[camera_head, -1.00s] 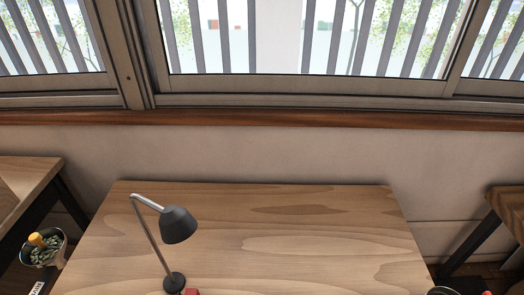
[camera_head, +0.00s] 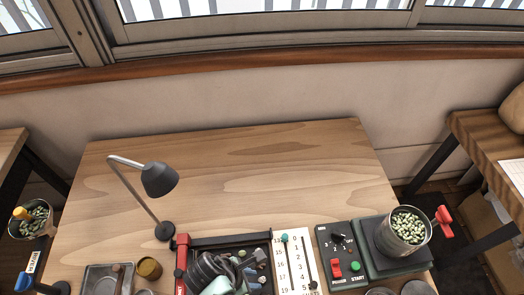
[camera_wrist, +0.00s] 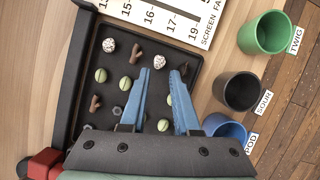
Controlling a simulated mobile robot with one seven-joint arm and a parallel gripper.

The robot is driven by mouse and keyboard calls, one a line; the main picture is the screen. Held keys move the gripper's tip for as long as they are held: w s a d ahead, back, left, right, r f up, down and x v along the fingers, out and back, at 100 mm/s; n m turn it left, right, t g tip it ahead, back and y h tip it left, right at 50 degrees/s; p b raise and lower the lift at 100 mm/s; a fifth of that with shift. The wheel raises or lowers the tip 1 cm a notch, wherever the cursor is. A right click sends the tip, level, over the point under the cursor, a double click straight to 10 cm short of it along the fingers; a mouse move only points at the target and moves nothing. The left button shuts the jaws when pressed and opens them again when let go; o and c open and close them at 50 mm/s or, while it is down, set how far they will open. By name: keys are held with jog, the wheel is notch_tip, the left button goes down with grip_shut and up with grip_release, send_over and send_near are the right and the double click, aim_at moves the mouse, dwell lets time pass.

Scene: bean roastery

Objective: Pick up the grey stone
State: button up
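A black tray (camera_wrist: 130,35) holds small pieces in the wrist view; its rim shows at the front of the table in the head view (camera_head: 230,239). A small grey lump (camera_wrist: 117,111), which may be the grey stone, lies just left of my left finger; it is too small to be sure. My gripper (camera_wrist: 165,72) is open above the tray, its two blue fingers apart with nothing clearly held between them. A white speckled lump (camera_wrist: 159,62) lies by the left fingertip. The fingers and palm hide part of the tray.
Green beans (camera_wrist: 100,75) and brown twigs (camera_wrist: 136,52) lie in the tray. Green (camera_wrist: 266,33), black (camera_wrist: 241,91) and blue cups (camera_wrist: 225,128) stand right of it. A lamp (camera_head: 160,180) stands behind left; a control box with a bean-filled can (camera_head: 404,230) stands right.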

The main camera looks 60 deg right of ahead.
aim_at(261, 279)
jog(key=x, duration=0.3)
jog(key=shift+d+f, duration=0.2)
jog(key=shift+f, duration=0.05)
grip_shut()
jog(key=shift+r, duration=0.15)
